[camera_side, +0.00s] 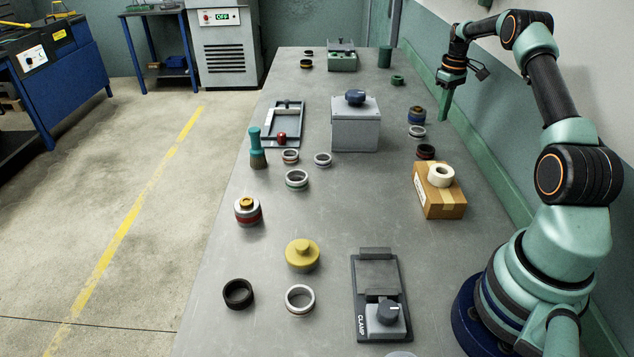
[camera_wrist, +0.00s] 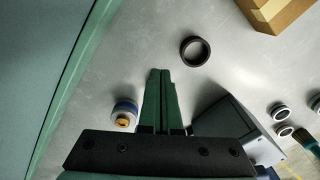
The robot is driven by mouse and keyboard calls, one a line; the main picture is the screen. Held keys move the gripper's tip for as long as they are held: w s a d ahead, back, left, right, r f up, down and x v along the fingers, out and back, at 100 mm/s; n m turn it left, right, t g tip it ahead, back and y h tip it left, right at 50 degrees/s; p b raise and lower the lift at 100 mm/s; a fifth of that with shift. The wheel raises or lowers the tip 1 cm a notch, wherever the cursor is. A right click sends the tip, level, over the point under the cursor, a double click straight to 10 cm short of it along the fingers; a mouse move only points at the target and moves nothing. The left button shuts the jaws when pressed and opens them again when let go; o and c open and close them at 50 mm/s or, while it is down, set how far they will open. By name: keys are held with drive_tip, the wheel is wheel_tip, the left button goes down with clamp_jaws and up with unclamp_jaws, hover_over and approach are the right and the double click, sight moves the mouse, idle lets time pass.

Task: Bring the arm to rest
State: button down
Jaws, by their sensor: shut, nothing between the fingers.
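My gripper (camera_side: 445,104) hangs at the back right of the table in the side view, above the surface with its fingers pointing down. In the wrist view its two green fingers (camera_wrist: 160,100) lie together, shut, with nothing between them. A dark ring (camera_side: 426,152) lies nearer the camera and also shows in the wrist view (camera_wrist: 195,50).
A cardboard box (camera_side: 440,201) with a tape roll (camera_side: 441,175) stands at the right. A grey box with a knob (camera_side: 356,127) stands mid-table. A clamp fixture (camera_side: 380,290), a yellow knobbed disc (camera_side: 302,255) and several rings are at the front. A green ledge (camera_side: 484,157) borders the right edge.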

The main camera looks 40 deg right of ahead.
drive_tip(key=w+a+r+t+h, duration=0.1)
drive_tip(key=w+a+r, duration=0.1)
drive_tip(key=a+r, duration=0.7)
drive_tip(key=w+a+r+t, duration=0.1)
drive_tip(key=w+a+r, duration=0.1)
drive_tip(key=a+r, duration=0.7)
drive_tip(key=s+a+t, duration=0.1)
drive_tip(key=s+a, duration=0.3)
drive_tip(key=a, duration=0.4)
drive_tip(key=s+a+f+n+t, duration=0.1)
drive_tip(key=s+a, duration=0.3)
drive_tip(key=a, duration=0.4)
drive_tip(key=s+a+n+t+y, duration=0.1)
drive_tip(key=s+a, duration=0.4)
drive_tip(key=a, duration=0.3)
drive_tip(key=shift+a+f+t, duration=0.2)
drive_tip(key=shift+f+t, duration=0.1)
drive_tip(key=shift+f, duration=0.1)
